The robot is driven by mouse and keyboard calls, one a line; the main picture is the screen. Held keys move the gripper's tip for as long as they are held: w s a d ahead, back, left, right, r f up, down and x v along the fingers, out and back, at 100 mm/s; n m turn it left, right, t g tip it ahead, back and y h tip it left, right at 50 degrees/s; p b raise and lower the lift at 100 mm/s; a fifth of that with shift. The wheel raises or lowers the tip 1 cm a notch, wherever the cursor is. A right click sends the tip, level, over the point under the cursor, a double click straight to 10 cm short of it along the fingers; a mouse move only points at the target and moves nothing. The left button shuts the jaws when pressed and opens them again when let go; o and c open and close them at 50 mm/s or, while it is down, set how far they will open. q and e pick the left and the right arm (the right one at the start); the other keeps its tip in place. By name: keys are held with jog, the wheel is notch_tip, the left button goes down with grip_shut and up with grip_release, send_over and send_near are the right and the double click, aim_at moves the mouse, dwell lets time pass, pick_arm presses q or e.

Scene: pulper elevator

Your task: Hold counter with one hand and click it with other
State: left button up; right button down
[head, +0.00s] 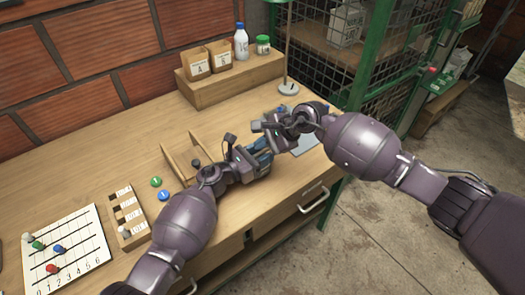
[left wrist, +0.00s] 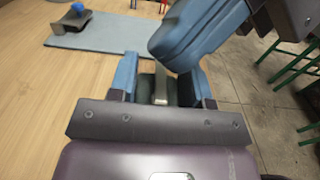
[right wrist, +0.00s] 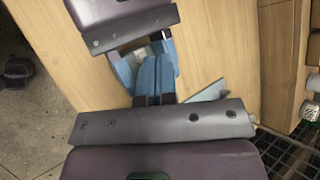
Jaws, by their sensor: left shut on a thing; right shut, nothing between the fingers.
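The counter shows only in part, as a dark green body with a grey metal piece (left wrist: 160,88) between the blue fingers of my left gripper (left wrist: 163,88) in the left wrist view. My left gripper (head: 262,163) is shut on it above the table's front right part. My right gripper (head: 268,136) is shut and empty, close beside the left one. In the right wrist view its blue fingertips (right wrist: 153,75) overlap the left fingers and hide most of the counter. I cannot tell whether they touch it.
A grey-blue mat (left wrist: 110,31) lies on the table (head: 120,165), with a small stand and blue knob (left wrist: 75,8) on it. A wooden frame (head: 185,160), numbered board (head: 65,245), and shelf with two boxes (head: 235,87) stand around. A green mesh cage (head: 335,60) is behind right.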

jog(key=shift+r, duration=2.5)
pick_arm(q)
jog(key=o, duration=1)
jog(key=shift+o, duration=0.2)
jog(key=shift+a, duration=0.1)
jog(key=v, duration=1.2)
